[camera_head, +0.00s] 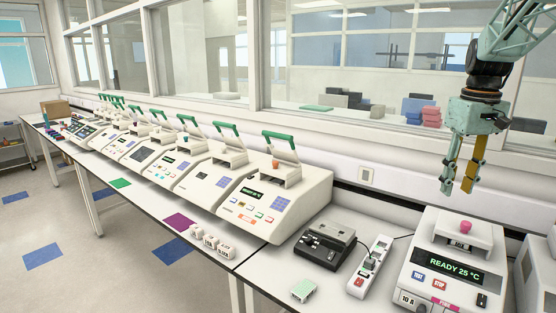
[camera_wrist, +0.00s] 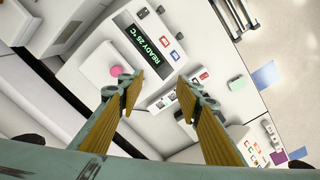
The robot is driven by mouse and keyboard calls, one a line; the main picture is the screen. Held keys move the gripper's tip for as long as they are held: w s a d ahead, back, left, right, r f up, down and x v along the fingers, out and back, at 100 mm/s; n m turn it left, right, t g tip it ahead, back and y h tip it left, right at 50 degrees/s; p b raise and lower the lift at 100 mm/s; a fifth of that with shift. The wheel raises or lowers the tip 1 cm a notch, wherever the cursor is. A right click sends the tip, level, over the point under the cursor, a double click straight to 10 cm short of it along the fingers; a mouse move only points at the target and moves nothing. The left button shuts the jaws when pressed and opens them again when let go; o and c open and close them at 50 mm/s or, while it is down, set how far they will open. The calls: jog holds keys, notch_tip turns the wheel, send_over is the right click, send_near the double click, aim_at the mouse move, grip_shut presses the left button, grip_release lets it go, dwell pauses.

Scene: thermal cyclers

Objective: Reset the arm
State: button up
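My gripper (camera_head: 457,188) hangs at the upper right in the head view, pointing down above the bench near the cycler that reads "READY 25 °C" (camera_head: 451,270). Its two yellow-padded fingers are apart with nothing between them. The wrist view also shows the fingers of my gripper (camera_wrist: 160,88) spread and empty. That cycler (camera_wrist: 98,45) lies below them, with its pink knob (camera_wrist: 116,71) beside the left finger. The knob (camera_head: 466,227) sits on the cycler's closed lid in the head view. My gripper touches nothing that I can see.
A row of cyclers with raised green-handled lids (camera_head: 280,140) runs along the bench to the left. A black device (camera_head: 325,243), a power strip (camera_head: 370,266) and a green-white tube rack (camera_head: 303,290) lie nearby. Windows (camera_head: 350,60) stand behind the bench.

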jog(key=s+a+r+t+b, duration=0.2)
jog(key=s+a+b, duration=0.3)
jog(key=s+a, duration=1.4)
jog(key=s+a+f+b, duration=0.1)
jog(key=s+a+f, duration=0.2)
jog(key=s, duration=0.5)
jog(key=s+a+f+b, duration=0.1)
jog(key=s+a+f, duration=0.3)
jog(key=s, duration=0.3)
jog(key=s+a+f+m+t+b, duration=0.1)
jog(key=s+a+f+b, duration=0.1)
jog(key=s, duration=0.6)
notch_tip(320, 180, down, 2)
jog(key=shift+s+a+f, duration=0.1)
jog(key=shift+s+a, duration=0.25)
jog(key=shift+a, duration=0.3)
jog(key=shift+d, duration=0.15)
